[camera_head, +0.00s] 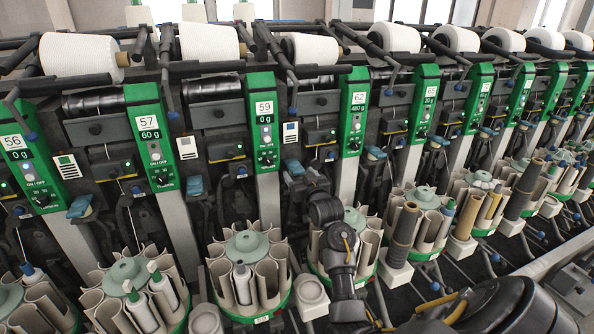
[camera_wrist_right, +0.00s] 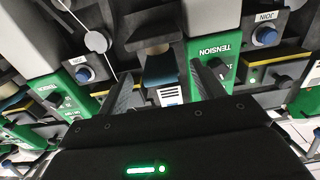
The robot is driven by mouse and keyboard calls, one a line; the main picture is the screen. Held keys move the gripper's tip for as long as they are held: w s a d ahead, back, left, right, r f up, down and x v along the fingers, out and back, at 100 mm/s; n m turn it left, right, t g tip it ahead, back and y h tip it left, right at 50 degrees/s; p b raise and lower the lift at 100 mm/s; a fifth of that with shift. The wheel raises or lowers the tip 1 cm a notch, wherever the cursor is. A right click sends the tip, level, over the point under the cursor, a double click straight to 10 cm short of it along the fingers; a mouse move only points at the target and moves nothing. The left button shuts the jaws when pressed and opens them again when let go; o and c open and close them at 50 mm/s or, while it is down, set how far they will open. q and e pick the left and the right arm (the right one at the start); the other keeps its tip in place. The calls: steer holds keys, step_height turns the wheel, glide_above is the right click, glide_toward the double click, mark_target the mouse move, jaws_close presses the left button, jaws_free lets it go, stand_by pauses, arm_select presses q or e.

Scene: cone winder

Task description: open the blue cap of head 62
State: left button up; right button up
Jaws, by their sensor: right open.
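The green panel of head 62 (camera_head: 352,110) stands at centre-right in the head view. A blue cap (camera_head: 292,168) sits low between the panels of heads 59 (camera_head: 264,115) and 62. My right gripper (camera_head: 301,182) is just in front of this cap and partly hides the area below it. In the right wrist view, my right gripper (camera_wrist_right: 165,92) has its two fingers apart with nothing held. The blue cap (camera_wrist_right: 160,69) appears beyond and between the fingers, beside a white label card (camera_wrist_right: 170,95). I cannot tell whether a finger touches it. My left gripper is not in view.
Yarn cones (camera_head: 309,49) line the top. Round bobbin magazines (camera_head: 247,262) stand below, close to my right arm. Another blue cap (camera_head: 375,153) is right of panel 62. Green tension panels (camera_wrist_right: 218,55) flank the fingers in the wrist view.

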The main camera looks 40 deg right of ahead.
mark_target(294, 166)
steer(key=shift+x, duration=1.45)
steer(key=c, duration=1.2)
steer(key=shift+c, duration=0.4)
